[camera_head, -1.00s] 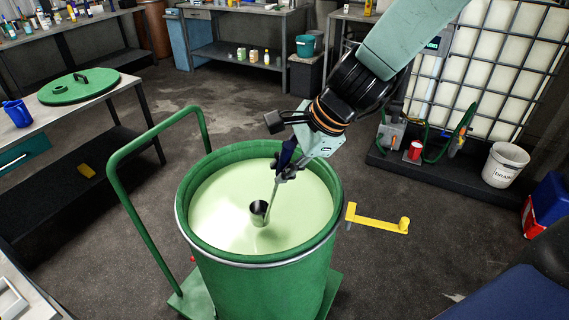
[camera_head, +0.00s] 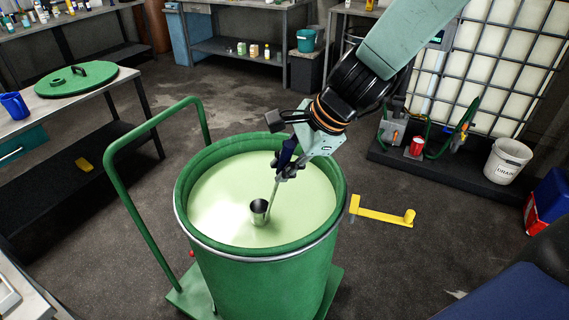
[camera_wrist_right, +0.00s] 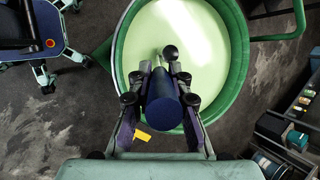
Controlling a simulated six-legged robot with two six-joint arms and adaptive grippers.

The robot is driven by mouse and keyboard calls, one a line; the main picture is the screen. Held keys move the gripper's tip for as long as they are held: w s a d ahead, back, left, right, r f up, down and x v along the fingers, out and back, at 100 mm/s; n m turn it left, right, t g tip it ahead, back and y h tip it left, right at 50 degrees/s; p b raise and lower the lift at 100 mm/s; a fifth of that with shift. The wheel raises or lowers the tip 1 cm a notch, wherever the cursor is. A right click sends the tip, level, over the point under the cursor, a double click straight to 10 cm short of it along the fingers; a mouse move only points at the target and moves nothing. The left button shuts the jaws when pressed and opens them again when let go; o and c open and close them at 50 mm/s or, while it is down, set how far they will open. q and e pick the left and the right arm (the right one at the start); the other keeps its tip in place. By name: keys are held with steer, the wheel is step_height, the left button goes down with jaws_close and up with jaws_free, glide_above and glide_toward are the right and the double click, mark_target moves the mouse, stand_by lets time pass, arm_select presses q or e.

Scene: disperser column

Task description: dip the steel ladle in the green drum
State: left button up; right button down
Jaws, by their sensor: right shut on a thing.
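The green drum (camera_head: 262,275) stands open on a green trolley and holds pale green liquid (camera_head: 222,190). My right gripper (camera_head: 287,168) is over the drum's far right part, shut on the ladle's dark blue handle. In the right wrist view the handle (camera_wrist_right: 164,104) lies between the fingers, and the drum (camera_wrist_right: 118,50) is beyond it. My left gripper is not in view.
The trolley's green push handle (camera_head: 125,165) rises left of the drum. A yellow tool (camera_head: 382,215) lies right of the drum. A green lid (camera_head: 77,80) and blue jug (camera_head: 14,106) are on the left bench. A white bucket (camera_head: 507,160) stands at the right.

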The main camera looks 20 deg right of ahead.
steer(key=shift+s+d+f+b, duration=0.1)
steer(key=shift+f+b, duration=0.2)
steer(key=shift+f, duration=0.05)
steer(key=shift+s+f, duration=0.1)
steer(key=shift+f, duration=0.1)
steer(key=shift+a+f+b, duration=0.2)
steer(key=shift+f+b, duration=0.1)
steer(key=shift+b, duration=0.25)
steer(key=shift+w+d+f, duration=0.1)
steer(key=shift+w+f, duration=0.1)
steer(key=shift+f, duration=0.15)
step_height(320, 180, down, 6)
steer(key=b, duration=0.6)
steer(key=shift+s, duration=0.1)
steer(key=shift+r, duration=0.1)
stand_by(0.5)
